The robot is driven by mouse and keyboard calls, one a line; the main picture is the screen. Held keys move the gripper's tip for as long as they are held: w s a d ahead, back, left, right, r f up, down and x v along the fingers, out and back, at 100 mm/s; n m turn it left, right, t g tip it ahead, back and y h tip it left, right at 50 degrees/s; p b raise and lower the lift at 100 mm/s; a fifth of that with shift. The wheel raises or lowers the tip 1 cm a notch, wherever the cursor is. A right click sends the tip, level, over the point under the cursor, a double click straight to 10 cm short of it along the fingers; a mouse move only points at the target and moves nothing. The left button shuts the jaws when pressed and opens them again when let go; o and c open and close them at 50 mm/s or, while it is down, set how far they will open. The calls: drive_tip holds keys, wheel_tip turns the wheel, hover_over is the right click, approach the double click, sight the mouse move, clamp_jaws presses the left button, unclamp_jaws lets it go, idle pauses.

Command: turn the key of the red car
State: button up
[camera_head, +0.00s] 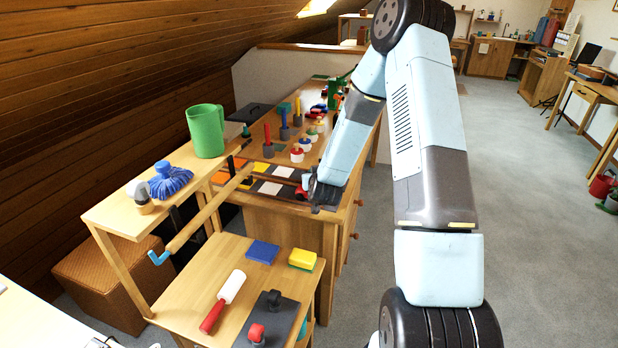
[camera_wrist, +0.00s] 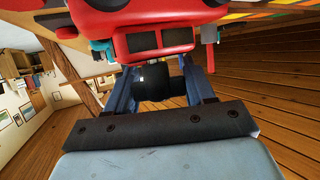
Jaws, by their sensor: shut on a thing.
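The red car (camera_wrist: 160,42) fills the top of the wrist view, with two dark windows facing me. A black round piece (camera_wrist: 153,84), which looks like the car's key, sits just below it. My gripper (camera_wrist: 158,74) has one finger on each side of this piece and is shut on it. In the head view my gripper (camera_head: 322,196) is at the right edge of the long wooden bench. A small red part of the car (camera_head: 304,182) shows just left of it; the rest is hidden by my gripper.
A lower table (camera_head: 190,285) holds a roller (camera_head: 229,290) and sponges. Open grey floor (camera_head: 535,210) is on the right.

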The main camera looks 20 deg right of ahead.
drive_tip(key=m+h, duration=0.2)
drive_tip(key=m+g+h, duration=0.1)
drive_tip(key=m+h, duration=0.1)
drive_tip(key=h, duration=0.1)
drive_tip(key=shift+d+r+m+g, duration=0.15)
drive_tip(key=shift+d+m+g, duration=0.05)
drive_tip(key=shift+m+g, duration=0.1)
drive_tip(key=shift+s+d+m+g+h, duration=0.2)
drive_tip(key=shift+m+g+h, duration=0.65)
drive_tip(key=shift+m+h, duration=0.3)
drive_tip(key=shift+s+d+m+g+h, duration=0.1)
drive_tip(key=shift+d+m+g+h, duration=0.1)
drive_tip(key=shift+m+g+h, duration=0.8)
drive_tip(key=shift+m, duration=0.35)
drive_tip(key=o, duration=1)
drive_tip(key=shift+c, duration=0.2)
drive_tip(key=shift+s+a, duration=0.1)
drive_tip(key=v, duration=1.3)
drive_tip(key=shift+a, duration=0.3)
drive_tip(key=shift+s, duration=0.1)
